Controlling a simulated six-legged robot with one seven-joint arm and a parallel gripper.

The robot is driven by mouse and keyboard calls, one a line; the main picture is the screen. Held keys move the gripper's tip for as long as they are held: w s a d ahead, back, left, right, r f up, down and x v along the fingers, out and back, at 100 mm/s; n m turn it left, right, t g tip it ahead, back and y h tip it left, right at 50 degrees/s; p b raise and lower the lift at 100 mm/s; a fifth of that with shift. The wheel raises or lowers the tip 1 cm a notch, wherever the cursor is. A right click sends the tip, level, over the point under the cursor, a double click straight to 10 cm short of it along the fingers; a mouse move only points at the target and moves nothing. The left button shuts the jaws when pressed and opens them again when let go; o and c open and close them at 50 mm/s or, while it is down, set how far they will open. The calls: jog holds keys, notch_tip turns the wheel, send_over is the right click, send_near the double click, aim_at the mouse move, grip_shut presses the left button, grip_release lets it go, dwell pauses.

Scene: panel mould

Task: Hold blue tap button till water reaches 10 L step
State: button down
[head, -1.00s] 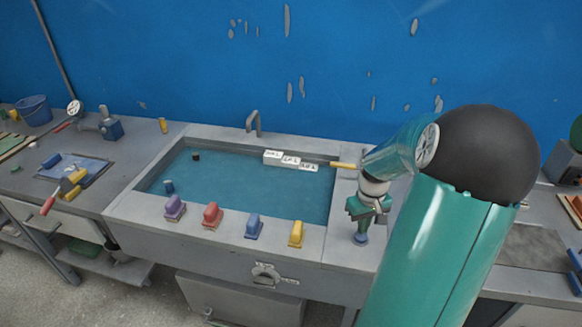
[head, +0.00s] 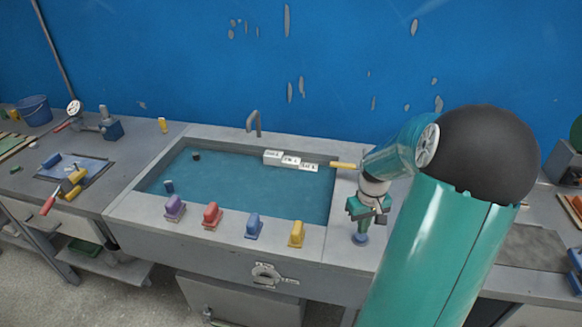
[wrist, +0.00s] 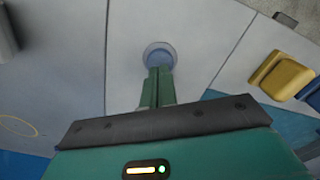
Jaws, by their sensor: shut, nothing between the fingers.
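The round blue button (head: 361,239) sits on the grey counter right of the basin. It also shows in the wrist view (wrist: 160,57), with a pale ring around it. My gripper (head: 362,229) points down, shut and empty, with its fingertips (wrist: 158,72) at the button. They look in contact with it, but I cannot tell how far it is pressed. Water (head: 250,182) covers the basin floor. White labelled steps (head: 290,161) stand at the basin's back right, their tops above water. Their lettering is too small to read surely. The tap (head: 254,122) is behind the basin.
Purple (head: 175,208), red (head: 212,215), blue (head: 254,226) and yellow (head: 297,233) blocks line the basin's front rim. A yellow-handled item (head: 343,165) lies behind my gripper. A dial (head: 266,275) is on the front panel. Tools and a bucket (head: 34,109) stand left.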

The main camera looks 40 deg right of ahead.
jog(key=shift+f, duration=0.6)
jog(key=shift+f, duration=0.45)
dwell(1.2)
jog(key=shift+r, duration=3.55)
